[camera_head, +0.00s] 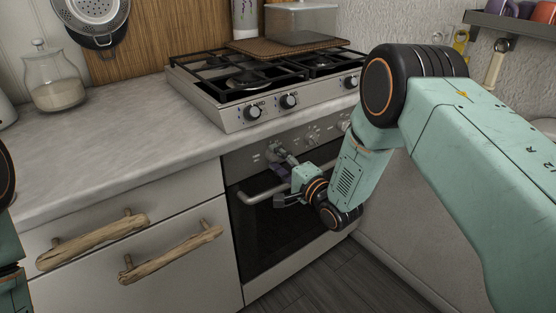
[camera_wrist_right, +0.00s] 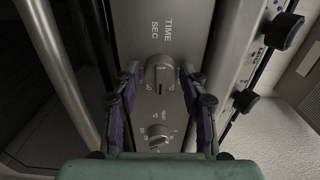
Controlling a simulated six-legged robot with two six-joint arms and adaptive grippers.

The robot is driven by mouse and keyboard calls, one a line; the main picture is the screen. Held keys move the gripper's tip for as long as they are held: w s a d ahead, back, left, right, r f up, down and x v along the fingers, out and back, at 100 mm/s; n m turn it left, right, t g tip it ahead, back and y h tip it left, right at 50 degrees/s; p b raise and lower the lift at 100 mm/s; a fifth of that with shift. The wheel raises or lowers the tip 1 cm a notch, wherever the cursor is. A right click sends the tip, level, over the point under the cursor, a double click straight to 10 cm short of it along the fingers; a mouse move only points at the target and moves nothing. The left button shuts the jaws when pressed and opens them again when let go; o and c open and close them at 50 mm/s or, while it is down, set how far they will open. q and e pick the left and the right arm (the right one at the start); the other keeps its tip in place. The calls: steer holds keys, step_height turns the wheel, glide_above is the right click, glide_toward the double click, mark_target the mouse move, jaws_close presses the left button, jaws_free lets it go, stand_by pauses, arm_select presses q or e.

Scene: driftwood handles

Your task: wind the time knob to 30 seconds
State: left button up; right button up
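The time knob (camera_wrist_right: 160,74) is a round grey dial on the oven panel, under the words TIME SEC in the right wrist view. A dark line shows on it; the small scale marks are too blurred to read. My right gripper (camera_wrist_right: 159,73) is open, with one finger on each side of the knob and visible gaps to it. I cannot tell whether the fingertips reach the knob's depth. In the head view my right gripper (camera_head: 275,153) is at the left end of the oven panel and hides the knob there. My left gripper is out of view.
A second knob (camera_wrist_right: 158,135) sits below the time knob in the wrist view. The oven handle (camera_head: 262,193) runs just below the right gripper. The gas hob (camera_head: 240,113) with black front knobs stands above. Drawers with driftwood handles (camera_head: 92,240) are at left.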

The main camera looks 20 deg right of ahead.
steer(key=shift+o, duration=1)
steer(key=v, duration=1.2)
